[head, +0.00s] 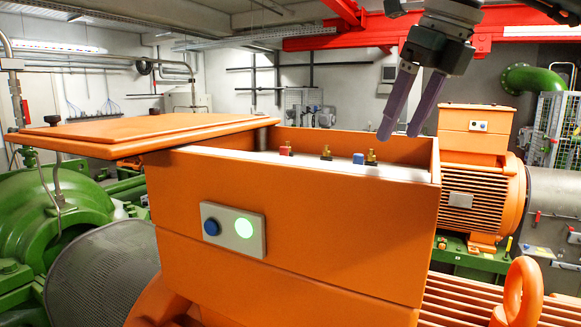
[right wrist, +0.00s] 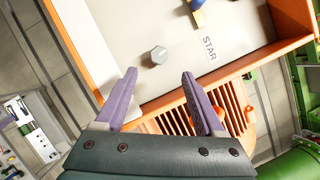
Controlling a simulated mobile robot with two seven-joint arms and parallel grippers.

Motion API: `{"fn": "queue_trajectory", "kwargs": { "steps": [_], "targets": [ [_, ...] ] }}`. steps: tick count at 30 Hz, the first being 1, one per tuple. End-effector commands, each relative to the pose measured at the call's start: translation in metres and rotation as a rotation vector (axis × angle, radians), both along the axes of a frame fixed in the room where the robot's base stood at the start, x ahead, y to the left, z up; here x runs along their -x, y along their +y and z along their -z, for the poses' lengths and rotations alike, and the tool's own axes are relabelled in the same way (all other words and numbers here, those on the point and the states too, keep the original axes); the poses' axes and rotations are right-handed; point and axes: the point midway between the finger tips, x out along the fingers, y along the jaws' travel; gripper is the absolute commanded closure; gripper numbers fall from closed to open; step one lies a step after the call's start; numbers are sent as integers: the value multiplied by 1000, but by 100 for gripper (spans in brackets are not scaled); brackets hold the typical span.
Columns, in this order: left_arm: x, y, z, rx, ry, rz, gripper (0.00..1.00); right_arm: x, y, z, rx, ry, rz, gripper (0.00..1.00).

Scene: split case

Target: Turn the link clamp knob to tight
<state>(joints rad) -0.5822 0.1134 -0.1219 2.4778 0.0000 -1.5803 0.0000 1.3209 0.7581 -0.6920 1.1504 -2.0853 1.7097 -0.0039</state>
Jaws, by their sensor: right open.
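A grey hexagonal knob (right wrist: 158,54), which looks like the link clamp knob, stands on the pale plate (right wrist: 120,30) inside the orange box. A label reading STAR (right wrist: 209,48) lies to its right. I cannot tell from its shape whether it is tight. My right gripper (head: 399,133) is open and empty, its purple fingers pointing down over the right end of the open box (head: 300,215). In the right wrist view its fingertips (right wrist: 159,76) are apart, with the knob just beyond the gap, not between them. The knob is not visible in the head view. My left gripper is not in view.
Brass terminals (head: 326,153) with red (head: 285,150) and blue (head: 358,158) blocks stand in the box. The box walls rise around them. An orange lid (head: 140,132) lies off to the left. The front has a blue button (head: 211,227) and a lit green one (head: 244,228).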

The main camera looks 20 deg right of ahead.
Motion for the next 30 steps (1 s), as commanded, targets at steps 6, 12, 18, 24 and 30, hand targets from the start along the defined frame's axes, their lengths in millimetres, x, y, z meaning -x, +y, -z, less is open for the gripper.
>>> {"fn": "queue_trajectory", "kwargs": {
  "steps": [6, 12, 18, 24, 30],
  "targets": [
    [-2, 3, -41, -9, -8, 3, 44, -14, 4, 33, -2, 12, 3, 29],
    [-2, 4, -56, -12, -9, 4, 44, -28, 6, 65, -4, 5, 3, 29],
    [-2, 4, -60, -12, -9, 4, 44, -32, 6, 79, -1, 4, 5, 29],
    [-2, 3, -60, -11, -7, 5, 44, -33, 6, 81, 0, 2, 3, 29],
    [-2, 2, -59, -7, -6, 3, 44, -33, 6, 81, 0, 2, 4, 41]
  ]
}}
